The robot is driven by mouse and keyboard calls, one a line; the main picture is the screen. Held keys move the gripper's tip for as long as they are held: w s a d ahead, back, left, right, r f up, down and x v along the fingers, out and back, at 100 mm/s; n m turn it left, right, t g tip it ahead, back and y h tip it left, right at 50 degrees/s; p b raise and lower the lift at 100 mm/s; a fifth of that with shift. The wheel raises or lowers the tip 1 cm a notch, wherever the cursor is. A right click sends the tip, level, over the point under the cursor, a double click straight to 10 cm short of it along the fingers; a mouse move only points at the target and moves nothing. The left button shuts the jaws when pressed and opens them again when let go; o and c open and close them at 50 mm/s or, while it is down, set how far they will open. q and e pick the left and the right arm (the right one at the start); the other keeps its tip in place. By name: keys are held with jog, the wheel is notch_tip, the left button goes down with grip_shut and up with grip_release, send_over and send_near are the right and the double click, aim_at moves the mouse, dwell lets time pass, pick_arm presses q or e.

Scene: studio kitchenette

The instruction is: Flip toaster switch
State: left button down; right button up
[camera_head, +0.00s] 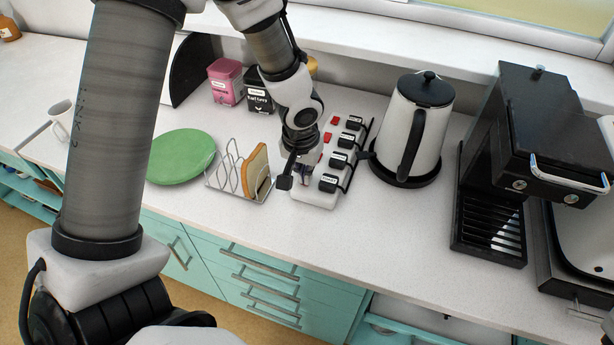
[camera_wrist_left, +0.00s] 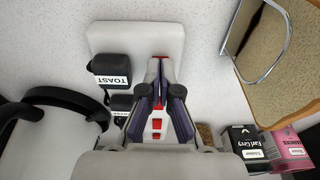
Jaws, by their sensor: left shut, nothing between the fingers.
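A white power strip (camera_head: 313,197) lies on the counter with red switches and black labelled plugs. Its nearest plug (camera_head: 329,183) shows in the left wrist view as a black plug labelled TOAST (camera_wrist_left: 112,73). My left gripper (camera_head: 293,178) is shut and empty, pointing down over the near end of the strip. In the left wrist view its fingertips (camera_wrist_left: 160,64) are at a red switch beside the TOAST plug; I cannot tell whether they touch it. The fingers partly hide that switch. Other red switches (camera_wrist_left: 157,124) show between the fingers. My right gripper is not in view.
A kettle (camera_head: 415,125) stands just right of the strip. A wire rack (camera_head: 228,175) with bread (camera_head: 256,170) and a green plate (camera_head: 181,156) are to the left. A pink tin (camera_head: 225,80) and a black tin (camera_head: 258,98) stand behind. The counter in front is clear.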

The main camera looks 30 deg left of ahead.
pick_arm(q)
jog(key=shift+r+p, duration=2.8)
jog(key=shift+r, duration=0.75)
jog(key=shift+f, duration=0.1)
